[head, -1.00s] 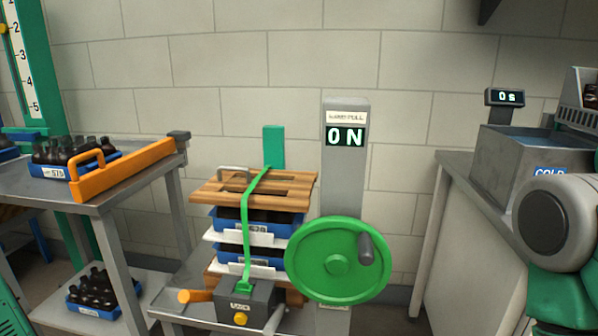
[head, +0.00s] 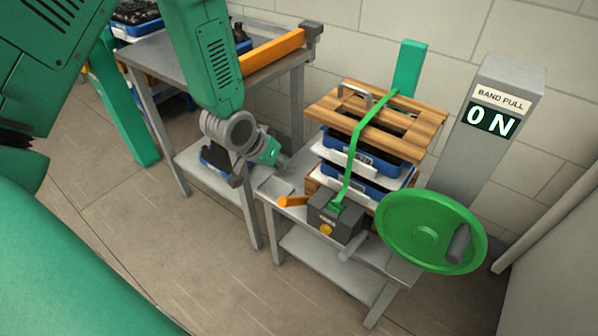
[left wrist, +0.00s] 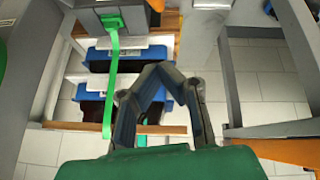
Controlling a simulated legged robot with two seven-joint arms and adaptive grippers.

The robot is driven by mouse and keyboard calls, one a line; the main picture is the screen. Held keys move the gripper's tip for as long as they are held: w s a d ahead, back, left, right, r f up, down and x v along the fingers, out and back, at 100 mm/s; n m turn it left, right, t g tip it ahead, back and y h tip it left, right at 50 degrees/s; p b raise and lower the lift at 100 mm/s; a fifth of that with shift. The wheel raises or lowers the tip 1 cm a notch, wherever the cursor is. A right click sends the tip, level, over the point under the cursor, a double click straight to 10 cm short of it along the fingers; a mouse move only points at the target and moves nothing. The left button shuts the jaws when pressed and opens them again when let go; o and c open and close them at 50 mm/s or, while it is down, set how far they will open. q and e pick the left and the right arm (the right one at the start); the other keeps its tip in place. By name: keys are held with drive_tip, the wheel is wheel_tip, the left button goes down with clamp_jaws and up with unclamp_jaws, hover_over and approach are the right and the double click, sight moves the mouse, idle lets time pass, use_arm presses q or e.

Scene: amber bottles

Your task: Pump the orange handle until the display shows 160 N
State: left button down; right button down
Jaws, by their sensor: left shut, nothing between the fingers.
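The orange handle (head: 291,202) sticks out to the left of the dark ratchet box (head: 335,215) at the front of the small bench. A green band (head: 352,150) runs from the box up over the stack. The display (head: 491,120) on the grey post reads 0 N. My left gripper (head: 281,163) is shut and empty, above and behind the handle, left of the stack and apart from both. In the left wrist view its fingers (left wrist: 150,78) meet in front of the stack; the orange handle (left wrist: 156,5) is only partly seen at the top edge. My right gripper is out of view.
A wooden board (head: 390,118) lies on stacked blue crates (head: 360,155). A green wheel (head: 430,232) with a dark knob stands to the right. A grey table (head: 170,68) with an orange rail (head: 272,50) is at the back left. Floor in front is clear.

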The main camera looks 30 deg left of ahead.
use_arm(q)
drive_tip(key=shift+a, duration=0.45)
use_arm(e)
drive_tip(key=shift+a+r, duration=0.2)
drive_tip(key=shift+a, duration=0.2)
use_arm(q)
drive_tip(key=b, duration=0.1)
hover_over(297, 202)
drive_tip(key=w+a, duration=0.3)
drive_tip(key=f, duration=0.9)
drive_tip(key=shift+s+d, duration=0.25)
drive_tip(key=shift+s+f, duration=0.75)
drive_tip(key=shift+s, duration=0.3)
drive_tip(key=shift+s+d+f, duration=0.15)
drive_tip(key=shift+s+f, duration=0.15)
drive_tip(key=shift+s, duration=0.15)
drive_tip(key=shift+d, duration=0.15)
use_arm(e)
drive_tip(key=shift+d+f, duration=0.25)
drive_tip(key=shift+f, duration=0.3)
